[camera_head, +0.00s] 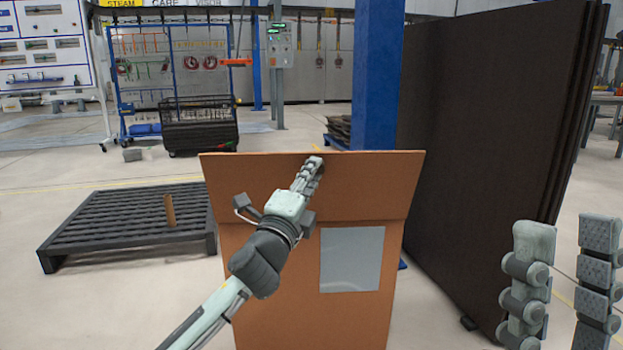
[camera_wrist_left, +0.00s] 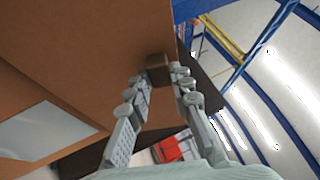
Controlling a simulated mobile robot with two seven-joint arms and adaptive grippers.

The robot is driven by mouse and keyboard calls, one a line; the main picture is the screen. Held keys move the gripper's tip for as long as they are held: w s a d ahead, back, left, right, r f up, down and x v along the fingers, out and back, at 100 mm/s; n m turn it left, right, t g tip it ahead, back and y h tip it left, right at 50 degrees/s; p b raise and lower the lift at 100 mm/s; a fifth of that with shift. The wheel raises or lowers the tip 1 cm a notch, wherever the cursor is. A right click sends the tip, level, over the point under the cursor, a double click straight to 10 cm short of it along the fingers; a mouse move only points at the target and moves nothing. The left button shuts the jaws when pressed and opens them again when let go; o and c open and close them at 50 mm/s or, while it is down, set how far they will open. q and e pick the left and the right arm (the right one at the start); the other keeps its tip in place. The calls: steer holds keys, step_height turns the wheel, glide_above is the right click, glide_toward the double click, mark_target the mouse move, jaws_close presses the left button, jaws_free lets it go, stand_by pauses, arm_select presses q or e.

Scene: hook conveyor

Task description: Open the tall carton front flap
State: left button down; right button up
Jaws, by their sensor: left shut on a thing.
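The tall brown carton (camera_head: 310,315) stands upright right in front of me, with a pale grey rectangular panel (camera_head: 352,260) on its front. Its front flap (camera_head: 250,188) is the wide upper panel above a fold line and stands roughly upright. The carton's inside is hidden. My right gripper (camera_head: 563,285) is at the lower right, its fingers apart and empty, away from the carton.
A dark slatted pallet (camera_head: 120,228) with a small brown upright piece lies on the floor at left. A blue column (camera_head: 376,80) stands behind the carton. Tall dark panels (camera_head: 480,130) stand close on the right.

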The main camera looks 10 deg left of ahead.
stand_by(0.5)
arm_select(q)
steer(key=c, duration=1.6)
jaws_free()
steer(key=shift+s+f, duration=0.1)
steer(key=shift+s, duration=0.05)
steer(key=v, duration=1.1)
steer(key=shift+s+f, duration=0.1)
steer(key=shift+s, duration=0.25)
